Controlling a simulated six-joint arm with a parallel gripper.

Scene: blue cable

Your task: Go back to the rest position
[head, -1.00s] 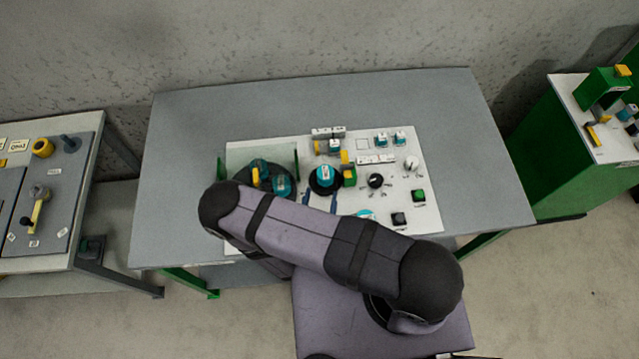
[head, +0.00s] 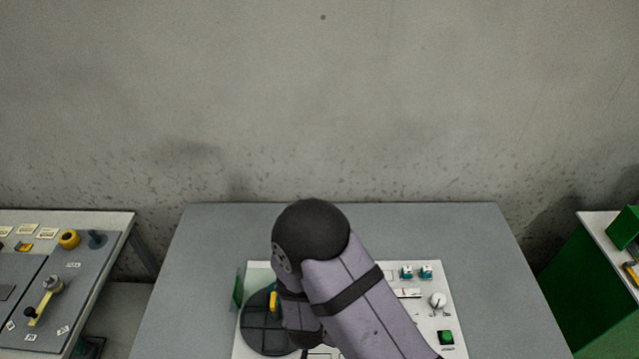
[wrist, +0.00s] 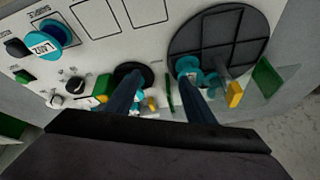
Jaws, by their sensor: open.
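My gripper (wrist: 158,88) shows in the wrist view as two dark blue fingers spread apart, with nothing seen held between them. It is above the white control panel (wrist: 100,55). In the head view my arm's links cover the middle of that panel, and the gripper itself is hidden. Beyond the fingertips in the wrist view are a large dark divided disc (wrist: 215,38) and a teal connector (wrist: 188,68) at its edge. I cannot make out a blue cable apart from the fingers and teal parts.
The panel lies on a grey table (head: 200,240) against a concrete wall. A bench with a yellow ring (head: 69,239) and a lever (head: 42,300) stands at left. A green cabinet (head: 560,285) stands at right. In the wrist view, a teal-and-blue socket (wrist: 52,38) is at upper left.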

